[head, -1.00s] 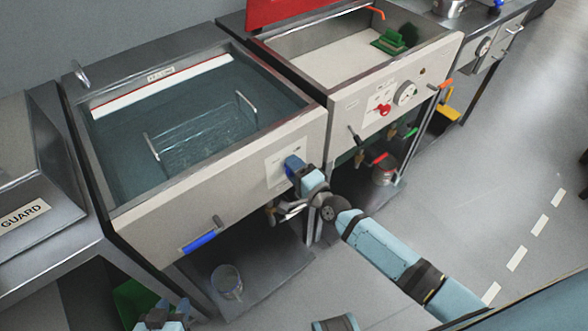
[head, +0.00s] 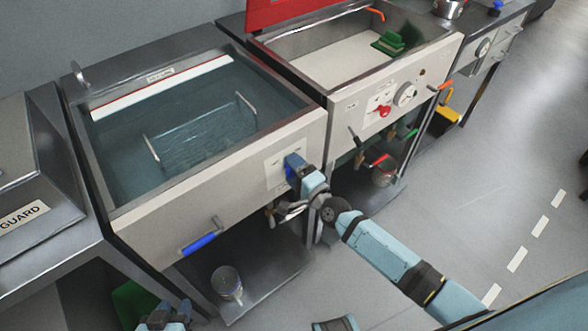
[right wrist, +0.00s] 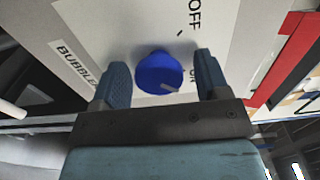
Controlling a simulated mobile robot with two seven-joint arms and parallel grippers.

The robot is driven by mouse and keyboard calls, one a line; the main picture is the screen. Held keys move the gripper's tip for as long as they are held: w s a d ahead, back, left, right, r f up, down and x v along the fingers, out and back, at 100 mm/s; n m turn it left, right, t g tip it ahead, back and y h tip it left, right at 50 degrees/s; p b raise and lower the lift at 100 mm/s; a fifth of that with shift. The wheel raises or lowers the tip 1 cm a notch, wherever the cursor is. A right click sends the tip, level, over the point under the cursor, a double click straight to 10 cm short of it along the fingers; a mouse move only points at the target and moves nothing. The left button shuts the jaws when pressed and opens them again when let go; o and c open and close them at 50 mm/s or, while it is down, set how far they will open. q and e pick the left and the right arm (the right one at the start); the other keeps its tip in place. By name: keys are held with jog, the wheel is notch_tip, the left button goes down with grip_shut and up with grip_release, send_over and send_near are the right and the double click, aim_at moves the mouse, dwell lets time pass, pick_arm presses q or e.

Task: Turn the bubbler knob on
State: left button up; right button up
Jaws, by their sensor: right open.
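The blue bubbler knob (right wrist: 158,70) sits on a white plate on the front panel of the water tank (head: 215,175). In the right wrist view the plate reads BUBBLE, partly cut off, and OFF, with a partly covered word near the right finger. A pale mark shows on the knob's near edge. My right gripper (right wrist: 160,62) is open, with one finger on each side of the knob and gaps visible. In the head view my right gripper (head: 297,168) is at the panel and hides most of the knob. My left gripper (head: 166,317) is at the bottom edge, its fingers unclear.
A blue-handled valve (head: 199,243) sticks out of the tank front, lower left. A neighbouring tank has a red knob (head: 379,111) and a gauge (head: 405,94). A metal can (head: 227,282) stands on the shelf below.

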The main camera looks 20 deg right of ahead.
jog(key=shift+s, duration=0.1)
jog(key=v, duration=1.3)
jog(key=shift+s, duration=0.3)
jog(key=shift+d, duration=0.1)
